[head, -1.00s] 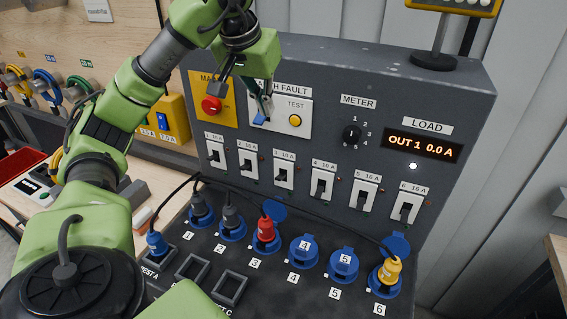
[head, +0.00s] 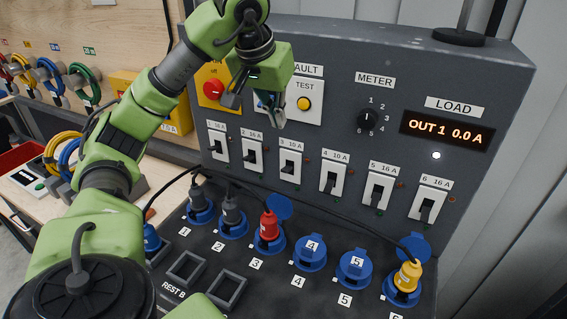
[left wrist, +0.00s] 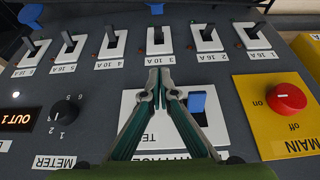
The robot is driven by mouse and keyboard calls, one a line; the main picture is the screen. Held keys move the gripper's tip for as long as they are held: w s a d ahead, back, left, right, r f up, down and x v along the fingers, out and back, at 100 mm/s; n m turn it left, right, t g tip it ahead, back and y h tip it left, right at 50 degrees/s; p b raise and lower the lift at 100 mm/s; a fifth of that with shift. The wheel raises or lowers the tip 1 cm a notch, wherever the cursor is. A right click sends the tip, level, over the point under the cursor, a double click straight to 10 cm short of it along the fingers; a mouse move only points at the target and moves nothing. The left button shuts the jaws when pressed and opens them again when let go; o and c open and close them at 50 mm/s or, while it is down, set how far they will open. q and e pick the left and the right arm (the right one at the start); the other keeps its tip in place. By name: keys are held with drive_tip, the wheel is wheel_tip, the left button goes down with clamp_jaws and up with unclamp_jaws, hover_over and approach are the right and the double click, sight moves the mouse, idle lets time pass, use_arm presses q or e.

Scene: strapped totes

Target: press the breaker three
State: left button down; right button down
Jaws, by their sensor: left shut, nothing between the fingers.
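Breaker three (head: 290,168) is the third white switch from the left in the row on the grey panel, labelled 3 10 A, with a dark lever. In the left wrist view, where the panel appears inverted, breaker three (left wrist: 160,45) is straight beyond the fingertips. My left gripper (head: 277,121) is shut and empty, in front of the panel above breaker three and beside the yellow TEST button (head: 304,103). In the left wrist view its fingertips (left wrist: 159,78) meet just short of the breaker's label. A gap to the breaker seems to remain. My right gripper is not in view.
Breaker two (head: 251,155) and breaker four (head: 333,172) flank it closely. A blue switch (left wrist: 197,103) and the red main knob (left wrist: 286,97) are near the gripper. Below, a red plug (head: 269,225) and a black cable occupy the socket shelf.

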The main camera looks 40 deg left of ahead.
use_arm(q)
hover_over(286, 167)
drive_tip(key=f, duration=0.6)
drive_tip(key=f+p, duration=0.1)
drive_tip(key=f, duration=0.2)
drive_tip(key=shift+s+d+f, duration=0.15)
drive_tip(key=shift+s, duration=0.15)
drive_tip(key=shift+s+d+f, duration=0.1)
drive_tip(key=shift+s+f, duration=0.1)
drive_tip(key=shift+f, duration=0.3)
drive_tip(key=shift+s+f, duration=0.15)
drive_tip(key=shift+f, duration=0.35)
drive_tip(key=shift+s+d+f, duration=0.1)
drive_tip(key=shift+s+f, duration=0.25)
drive_tip(key=shift+f, duration=0.45)
